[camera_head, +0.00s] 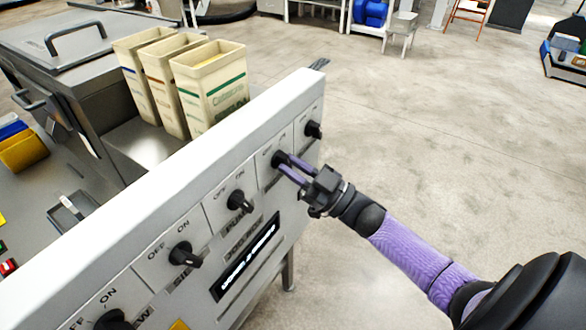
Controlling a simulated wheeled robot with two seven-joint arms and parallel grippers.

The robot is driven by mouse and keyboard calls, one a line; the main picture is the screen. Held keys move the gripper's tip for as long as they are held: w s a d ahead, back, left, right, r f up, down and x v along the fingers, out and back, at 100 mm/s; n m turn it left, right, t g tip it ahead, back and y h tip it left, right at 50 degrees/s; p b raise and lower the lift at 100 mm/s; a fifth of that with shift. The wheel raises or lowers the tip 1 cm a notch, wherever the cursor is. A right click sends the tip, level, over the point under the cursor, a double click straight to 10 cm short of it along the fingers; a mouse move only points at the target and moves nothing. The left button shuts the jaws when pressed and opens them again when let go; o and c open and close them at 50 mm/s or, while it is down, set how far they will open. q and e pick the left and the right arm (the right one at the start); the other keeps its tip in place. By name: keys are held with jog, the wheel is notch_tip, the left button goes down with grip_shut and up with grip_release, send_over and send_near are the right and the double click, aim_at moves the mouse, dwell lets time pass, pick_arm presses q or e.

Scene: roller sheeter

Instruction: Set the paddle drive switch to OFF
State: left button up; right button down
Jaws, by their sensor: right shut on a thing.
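A light grey panel (105,254) carries a row of black rotary switches with OFF and ON marks. My right gripper (287,164) comes in from the right, its purple fingers shut on the black switch knob (278,157) second from the far end. The fingers hide part of this knob, so its angle and the label below it cannot be read, and I cannot tell whether it is the paddle drive switch. Another switch (313,130) sits beyond it. Nearer are a switch (238,200) and one (183,255) above a partly legible label. My left gripper is not in view.
Several cream cartons (211,85) stand behind the panel, near a metal lidded housing (75,50). A dark display (247,256) is set low on the panel. Open concrete floor (430,135) lies to the right. Another knob (112,320) is cut by the bottom edge.

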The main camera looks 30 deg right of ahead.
jog(key=shift+n+g+y, duration=0.3)
jog(key=shift+n, duration=0.8)
jog(key=c, duration=0.6)
grip_release()
jog(key=v, duration=1)
jog(key=shift+d, duration=0.15)
